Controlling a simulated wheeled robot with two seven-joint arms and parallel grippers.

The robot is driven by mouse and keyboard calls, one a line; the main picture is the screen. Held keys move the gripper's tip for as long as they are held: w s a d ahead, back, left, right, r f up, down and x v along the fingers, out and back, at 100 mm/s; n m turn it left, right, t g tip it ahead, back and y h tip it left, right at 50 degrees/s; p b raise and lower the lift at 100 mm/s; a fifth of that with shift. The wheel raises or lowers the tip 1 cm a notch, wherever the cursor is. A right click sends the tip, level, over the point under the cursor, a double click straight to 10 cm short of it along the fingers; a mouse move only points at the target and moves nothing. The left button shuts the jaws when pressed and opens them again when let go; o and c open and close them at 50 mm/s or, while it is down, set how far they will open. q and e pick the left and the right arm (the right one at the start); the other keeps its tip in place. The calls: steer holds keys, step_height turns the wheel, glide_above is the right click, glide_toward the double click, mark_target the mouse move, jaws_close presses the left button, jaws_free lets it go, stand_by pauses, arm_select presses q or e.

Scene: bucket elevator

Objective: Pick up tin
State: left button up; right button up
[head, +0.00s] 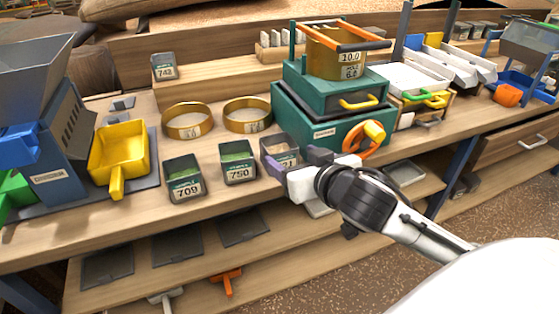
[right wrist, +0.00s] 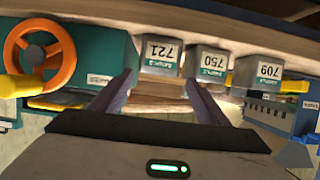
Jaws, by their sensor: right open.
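Several open dark tins with numbered labels stand on the wooden bench. Tin 709 (head: 184,180) and tin 750 (head: 238,163) stand along the front edge, and tin 721 (head: 279,146) is to their right, partly hidden by my right gripper (head: 294,163). Tin 742 (head: 164,67) stands on the raised shelf at the back. In the right wrist view, tin 721 (right wrist: 158,53) lies ahead between the open fingers of my right gripper (right wrist: 160,82), with tin 750 (right wrist: 208,61) and tin 709 (right wrist: 258,74) to its right. I cannot tell whether the fingers touch tin 721. My left gripper is out of view.
A green machine (head: 333,113) with an orange handwheel (head: 364,138) stands just behind and right of tin 721. Two brass rings (head: 187,121) lie behind the tins. A yellow scoop (head: 119,150) and a blue hopper machine (head: 50,140) are at left. A lower shelf (head: 195,262) runs beneath.

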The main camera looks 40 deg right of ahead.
mark_target(273, 145)
steer(key=x, duration=0.9)
steer(key=shift+w+d+f+b, duration=0.2)
steer(key=shift+w+b, duration=0.1)
steer(key=shift+b, duration=0.05)
steer(key=c, duration=0.9)
